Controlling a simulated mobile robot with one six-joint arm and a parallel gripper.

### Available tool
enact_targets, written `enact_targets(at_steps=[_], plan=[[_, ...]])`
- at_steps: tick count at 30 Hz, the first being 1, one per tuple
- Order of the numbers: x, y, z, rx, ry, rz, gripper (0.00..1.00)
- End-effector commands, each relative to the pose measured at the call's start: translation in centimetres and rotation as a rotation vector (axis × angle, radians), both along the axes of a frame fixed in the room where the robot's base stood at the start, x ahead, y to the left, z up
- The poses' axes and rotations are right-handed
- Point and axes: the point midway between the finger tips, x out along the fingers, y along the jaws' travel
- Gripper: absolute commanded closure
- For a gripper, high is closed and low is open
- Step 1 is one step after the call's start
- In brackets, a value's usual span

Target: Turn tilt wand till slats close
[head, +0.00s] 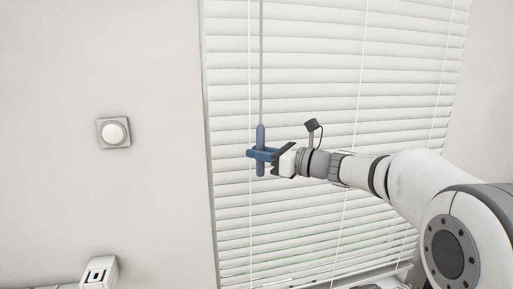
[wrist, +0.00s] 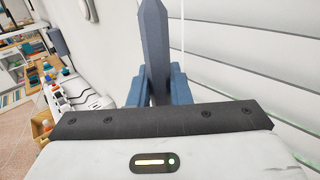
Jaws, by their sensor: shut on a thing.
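The tilt wand hangs as a thin rod in front of the white blind, with a blue-grey handle (head: 261,134) at its lower end. The handle also stands between my fingers in the wrist view (wrist: 154,40). My gripper (head: 261,154) has its blue fingers shut on the handle, which sticks out above and below them. The blind's slats (head: 320,90) look nearly flat and closed in the head view, with thin lines between them. Small gaps show near the bottom of the blind. The wrist view shows slats (wrist: 250,60) close on the right.
A wall dial (head: 114,132) with a round white knob is on the wall left of the blind. A white box-like fitting (head: 99,273) is at the bottom left.

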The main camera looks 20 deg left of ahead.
Motion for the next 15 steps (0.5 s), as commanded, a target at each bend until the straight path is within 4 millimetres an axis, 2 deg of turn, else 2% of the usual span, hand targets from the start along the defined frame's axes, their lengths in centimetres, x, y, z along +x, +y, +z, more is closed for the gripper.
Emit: enact_targets(at_steps=[6,15], plan=[[0.06,-0.02,-0.21,-0.006,0.007,0.136,1.0],[-0.03,0.0,-0.43,-0.006,0.006,0.235,1.0]])
